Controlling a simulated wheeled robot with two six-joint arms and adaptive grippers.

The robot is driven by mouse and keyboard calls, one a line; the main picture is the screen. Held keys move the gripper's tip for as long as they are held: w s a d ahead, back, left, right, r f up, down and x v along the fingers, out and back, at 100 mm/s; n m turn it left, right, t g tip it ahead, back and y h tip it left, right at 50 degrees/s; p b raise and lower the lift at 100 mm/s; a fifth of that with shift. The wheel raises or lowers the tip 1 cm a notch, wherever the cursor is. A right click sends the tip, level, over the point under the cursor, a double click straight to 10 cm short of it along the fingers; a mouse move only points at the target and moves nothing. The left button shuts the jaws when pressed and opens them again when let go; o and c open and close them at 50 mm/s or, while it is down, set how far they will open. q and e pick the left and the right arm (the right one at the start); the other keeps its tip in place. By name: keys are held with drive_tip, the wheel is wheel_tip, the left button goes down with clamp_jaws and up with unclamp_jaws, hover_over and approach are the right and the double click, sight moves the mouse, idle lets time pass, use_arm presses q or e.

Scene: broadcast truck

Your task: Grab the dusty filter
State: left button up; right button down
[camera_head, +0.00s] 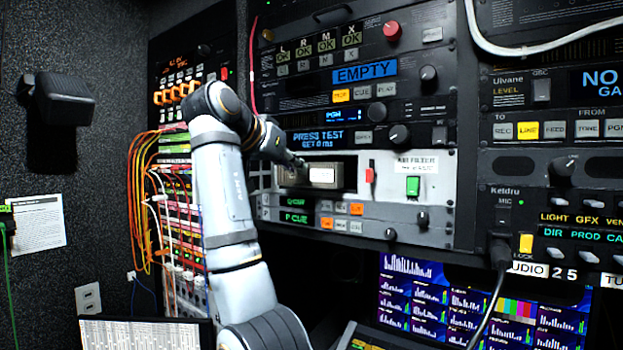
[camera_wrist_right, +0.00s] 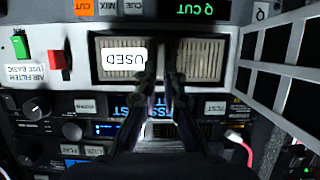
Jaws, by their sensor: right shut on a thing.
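The dusty filter (camera_head: 323,175) sits in a wide slot in the white-fronted rack panel. It has grey-brown pleats and a white label that reads "USED" in the right wrist view, where the filter (camera_wrist_right: 206,62) appears upside down. My right gripper (camera_head: 300,164) is at the front of the slot. In the wrist view, its two dark fingers (camera_wrist_right: 165,80) reach to the middle of the filter front and are shut on it, beside the label. The exact grip point is partly hidden by the fingers. My left gripper is not in view.
Knobs and buttons crowd the panels above and below. Cables (camera_head: 140,200) hang at the left. Monitors (camera_head: 480,310) stand below right.

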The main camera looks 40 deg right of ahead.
drive_tip(key=s+a+b, duration=0.1)
drive_tip(key=s+a, duration=0.1)
drive_tip(key=a, duration=0.6)
drive_tip(key=shift+s+a+b, duration=0.2)
drive_tip(key=shift+s+b, duration=0.05)
drive_tip(key=shift+b, duration=0.15)
